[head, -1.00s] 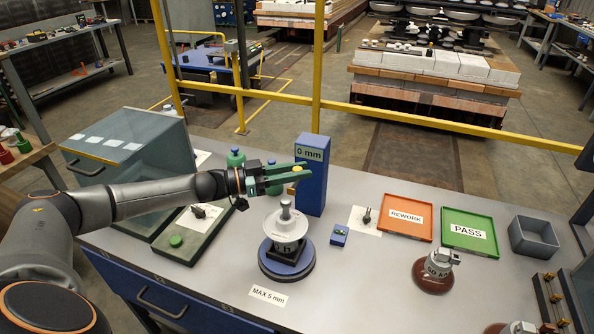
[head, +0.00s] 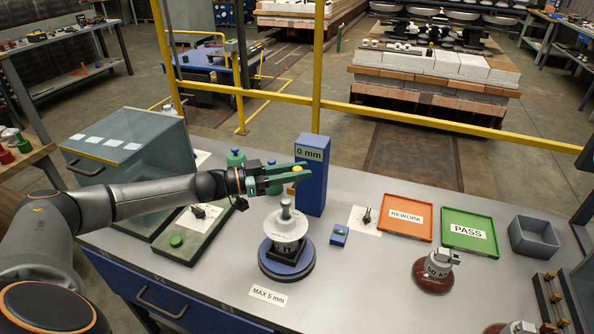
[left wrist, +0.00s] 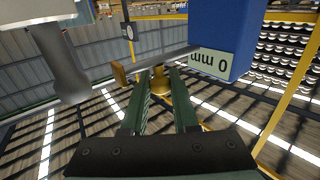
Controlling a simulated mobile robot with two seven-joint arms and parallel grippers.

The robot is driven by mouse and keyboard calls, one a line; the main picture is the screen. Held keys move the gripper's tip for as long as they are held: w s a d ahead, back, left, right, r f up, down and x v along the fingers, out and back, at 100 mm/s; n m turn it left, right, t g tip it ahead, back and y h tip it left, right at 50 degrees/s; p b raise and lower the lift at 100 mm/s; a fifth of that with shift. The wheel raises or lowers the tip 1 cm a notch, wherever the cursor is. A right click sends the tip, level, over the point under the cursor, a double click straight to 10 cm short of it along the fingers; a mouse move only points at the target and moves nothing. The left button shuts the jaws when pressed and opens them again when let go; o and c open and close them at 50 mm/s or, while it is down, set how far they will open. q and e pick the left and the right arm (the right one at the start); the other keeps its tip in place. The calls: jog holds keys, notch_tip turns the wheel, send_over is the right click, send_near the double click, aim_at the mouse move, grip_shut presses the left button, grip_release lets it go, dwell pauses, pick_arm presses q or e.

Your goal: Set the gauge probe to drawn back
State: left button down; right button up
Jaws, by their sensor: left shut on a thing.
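The gauge is a blue upright post (head: 313,190) with a display reading 0 mm; the post and display (left wrist: 210,62) also show, upside down, in the left wrist view. My left gripper (head: 297,173) is in front of the post with its green fingers shut on a small yellow knob; the brass-coloured knob (left wrist: 158,82) sits between the fingertips in the left wrist view. A bar runs beside it toward the post. Below and slightly left, a white insulator (head: 285,227) stands on a round blue turntable (head: 287,264). My right gripper is not in view.
A MAX 5 mm label (head: 268,296) lies in front of the turntable. To the right are a small blue box (head: 339,236), an orange REWORK tray (head: 405,237), a green PASS tray (head: 470,250), a grey bin (head: 533,238) and a brown insulator (head: 432,277). A green-grey case (head: 130,150) stands at left.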

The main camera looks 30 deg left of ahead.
pick_arm(q)
jog(key=w, duration=0.1)
jog(key=w+a, duration=0.1)
jog(key=w, duration=0.1)
jog(key=shift+w+b, duration=0.3)
jog(key=shift+b, duration=0.1)
jog(key=shift+w, duration=0.2)
jog(key=shift+a+r, duration=0.1)
jog(key=c, duration=0.7)
grip_release()
jog(key=shift+o, duration=0.2)
